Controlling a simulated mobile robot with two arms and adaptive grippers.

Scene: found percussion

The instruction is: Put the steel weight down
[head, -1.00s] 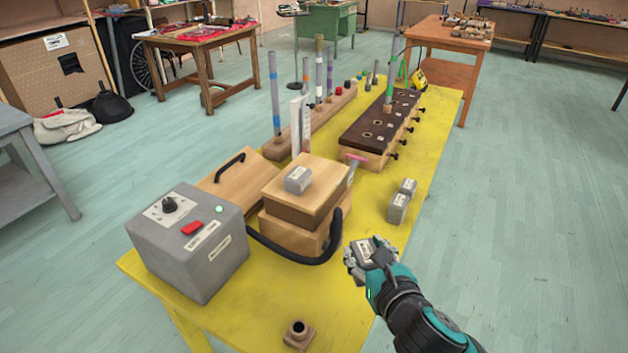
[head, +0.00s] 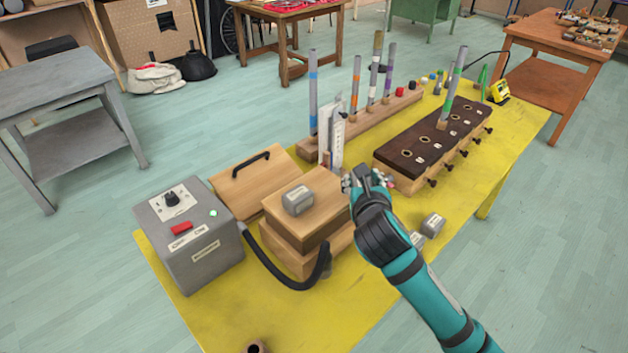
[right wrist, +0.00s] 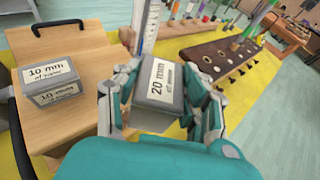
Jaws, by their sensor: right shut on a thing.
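My right gripper (head: 366,180) is shut on a grey steel weight (right wrist: 160,83) with a white label reading 20 mm. In the right wrist view the weight sits between both fingers, just right of the wooden box's lid. In the head view the gripper mostly hides it. A second steel weight (head: 297,200), labelled 10 mm (right wrist: 52,84), rests on the lid of the wooden box (head: 325,190). Two more grey weights (head: 432,224) stand on the yellow table right of my right arm, one partly hidden. My left gripper is not in view.
A grey control box (head: 190,245) with a black hose (head: 285,275) stands left of the wooden box. A white upright gauge (head: 332,140) stands behind it.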

